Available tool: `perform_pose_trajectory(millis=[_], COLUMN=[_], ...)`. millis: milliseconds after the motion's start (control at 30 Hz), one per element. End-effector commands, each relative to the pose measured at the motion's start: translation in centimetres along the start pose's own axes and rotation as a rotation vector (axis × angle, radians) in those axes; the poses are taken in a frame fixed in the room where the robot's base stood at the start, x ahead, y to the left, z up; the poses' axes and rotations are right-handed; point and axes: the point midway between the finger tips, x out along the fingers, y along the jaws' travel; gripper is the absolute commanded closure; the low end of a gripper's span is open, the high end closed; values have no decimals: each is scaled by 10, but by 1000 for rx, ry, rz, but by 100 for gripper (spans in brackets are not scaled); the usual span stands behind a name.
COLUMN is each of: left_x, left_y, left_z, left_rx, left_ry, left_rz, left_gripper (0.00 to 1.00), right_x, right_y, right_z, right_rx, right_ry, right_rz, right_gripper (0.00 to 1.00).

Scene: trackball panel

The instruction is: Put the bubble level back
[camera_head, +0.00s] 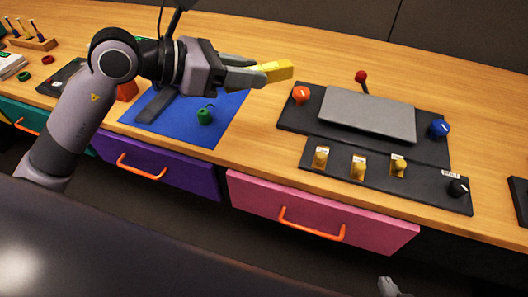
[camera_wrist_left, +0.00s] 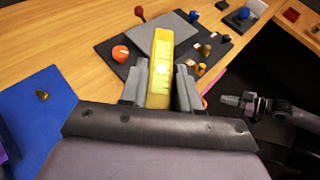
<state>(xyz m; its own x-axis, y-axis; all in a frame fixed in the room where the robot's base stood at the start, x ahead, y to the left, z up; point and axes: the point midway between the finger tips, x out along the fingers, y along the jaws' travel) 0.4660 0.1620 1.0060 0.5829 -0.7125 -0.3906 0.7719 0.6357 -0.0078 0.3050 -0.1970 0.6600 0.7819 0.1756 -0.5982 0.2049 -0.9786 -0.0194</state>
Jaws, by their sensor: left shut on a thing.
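My left gripper (camera_head: 258,75) is shut on a yellow bubble level (camera_head: 279,71) and holds it up above the wooden table. In the left wrist view the level (camera_wrist_left: 161,68) stands out lengthwise from between the two grey fingers (camera_wrist_left: 160,92), with a pale vial in its face. In the head view it is over bare wood, between the blue mat (camera_head: 226,118) and the dark trackball panel (camera_head: 290,117). My right gripper (camera_head: 388,287) only peeks in at the bottom edge of the head view; it also shows at the right of the left wrist view (camera_wrist_left: 238,101), low and empty.
The panel carries a grey plate (camera_head: 368,113), an orange knob (camera_head: 301,95), a blue knob (camera_head: 438,128) and a red-topped lever (camera_head: 362,77). A strip with yellow switches (camera_head: 358,168) lies in front. The pink drawer (camera_head: 315,215) stands below.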

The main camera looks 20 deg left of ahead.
Motion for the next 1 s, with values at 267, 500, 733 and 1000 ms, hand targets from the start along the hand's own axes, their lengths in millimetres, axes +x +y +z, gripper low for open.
perform_pose_trajectory(millis=[267,500,733,1000], left_x=[7,20,43,65], left_y=[-2,-2,-2,-1], left_z=[25,-2,-58,-110], left_rx=[-11,-23,-24,-19], left_ry=[-10,-4,-4,-7], left_rz=[55,59,59,60], left_gripper=[100,100,100,100], right_x=[10,12,16,19], right_y=[-3,-2,-2,-2], right_z=[11,11,16,18], right_rx=[2,0,1,4], right_ry=[-4,2,-2,-2], right_rz=[-9,-10,-11,-13], right_gripper=[100,100,100,100])
